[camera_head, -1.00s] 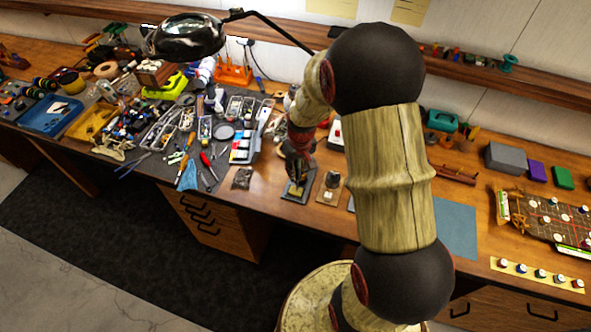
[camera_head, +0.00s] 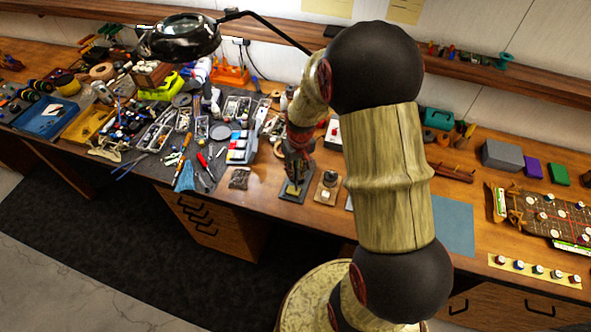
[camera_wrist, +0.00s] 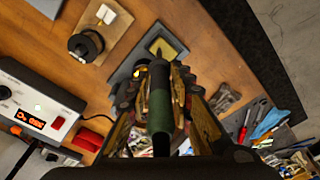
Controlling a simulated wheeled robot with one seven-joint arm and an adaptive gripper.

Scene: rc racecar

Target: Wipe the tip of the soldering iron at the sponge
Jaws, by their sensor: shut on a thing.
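My gripper (camera_wrist: 158,90) is shut on the green-handled soldering iron (camera_wrist: 160,118), seen along its length in the wrist view. The iron's front end points toward the yellow sponge (camera_wrist: 161,45). The sponge lies in a dark grey tray (camera_wrist: 124,72) on the bench. The fine tip is too small to make out, so I cannot tell whether it touches the sponge. In the head view my gripper (camera_head: 298,168) is upright just above the sponge (camera_head: 292,189), and the iron is hard to pick out there.
A wooden-based holder with a black ring (camera_wrist: 86,45) stands beside the tray. A white station with a lit orange display (camera_wrist: 32,119) is close by. A dark crumpled item (camera_head: 239,178) and a crowded tool mat (camera_head: 150,168) lie left. A blue-grey sheet (camera_head: 454,228) lies right.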

